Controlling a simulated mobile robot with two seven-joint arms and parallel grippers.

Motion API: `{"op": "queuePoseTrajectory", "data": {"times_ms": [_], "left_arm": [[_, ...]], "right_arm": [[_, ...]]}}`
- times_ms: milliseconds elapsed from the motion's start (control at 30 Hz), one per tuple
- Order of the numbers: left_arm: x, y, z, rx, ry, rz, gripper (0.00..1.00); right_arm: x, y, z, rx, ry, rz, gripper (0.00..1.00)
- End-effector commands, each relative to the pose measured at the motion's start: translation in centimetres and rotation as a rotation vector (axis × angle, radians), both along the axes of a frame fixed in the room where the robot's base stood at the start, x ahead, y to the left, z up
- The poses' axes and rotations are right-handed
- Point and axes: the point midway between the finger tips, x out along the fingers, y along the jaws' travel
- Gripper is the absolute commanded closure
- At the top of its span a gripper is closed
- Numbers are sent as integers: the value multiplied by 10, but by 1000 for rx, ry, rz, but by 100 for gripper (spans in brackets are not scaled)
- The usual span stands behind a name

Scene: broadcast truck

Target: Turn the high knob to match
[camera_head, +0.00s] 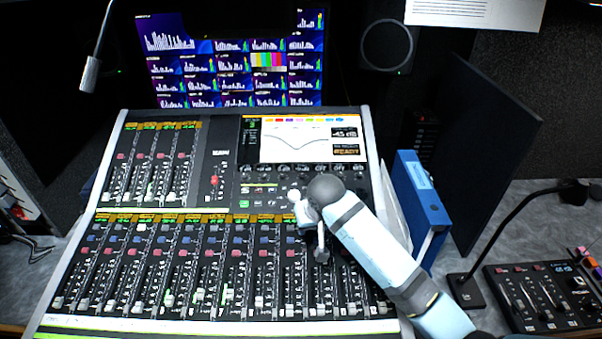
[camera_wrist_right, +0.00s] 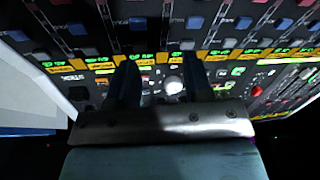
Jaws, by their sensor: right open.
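The mixing console (camera_head: 112,222) fills the middle of the head view. Its screen (camera_head: 292,142) shows a curve with a dip, beside a white readout and an orange readout. A row of dark knobs (camera_head: 272,169) runs just below the screen; I cannot tell which is the high knob. My right arm reaches in from the lower right over the knob section, and hides part of it. In the right wrist view my right gripper (camera_wrist_right: 161,82) is open, its two dark fingers apart. A pale round knob (camera_wrist_right: 174,87) shows between the fingers, nearer the right one; contact cannot be told. My left gripper is out of view.
Faders and buttons cover the console's lower half. A blue binder (camera_head: 420,200) stands right of the console. A gooseneck lamp (camera_head: 90,75) hangs at upper left. A small control panel (camera_head: 540,297) lies at lower right. Monitors (camera_head: 235,60) and a speaker (camera_head: 387,46) stand behind.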

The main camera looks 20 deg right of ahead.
Motion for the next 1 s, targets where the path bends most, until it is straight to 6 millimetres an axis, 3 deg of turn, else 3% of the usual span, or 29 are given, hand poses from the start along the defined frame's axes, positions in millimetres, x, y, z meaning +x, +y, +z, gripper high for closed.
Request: {"op": "queuePoseTrajectory", "data": {"times_ms": [33, 200, 333, 500, 733, 1000], "left_arm": [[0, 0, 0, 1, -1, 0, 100], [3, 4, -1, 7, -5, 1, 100], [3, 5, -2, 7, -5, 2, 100], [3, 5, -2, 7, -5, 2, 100], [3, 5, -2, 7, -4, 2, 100], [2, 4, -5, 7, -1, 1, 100]], "right_arm": [[27, -2, 17, -11, -8, -26, 54], [93, -10, 68, -39, -17, -132, 54], [126, -19, 102, -53, -25, -201, 54], [144, -25, 123, -59, -29, -250, 54], [153, -29, 106, -60, -27, -255, 54], [174, -34, 53, -61, -26, -254, 54]]}}
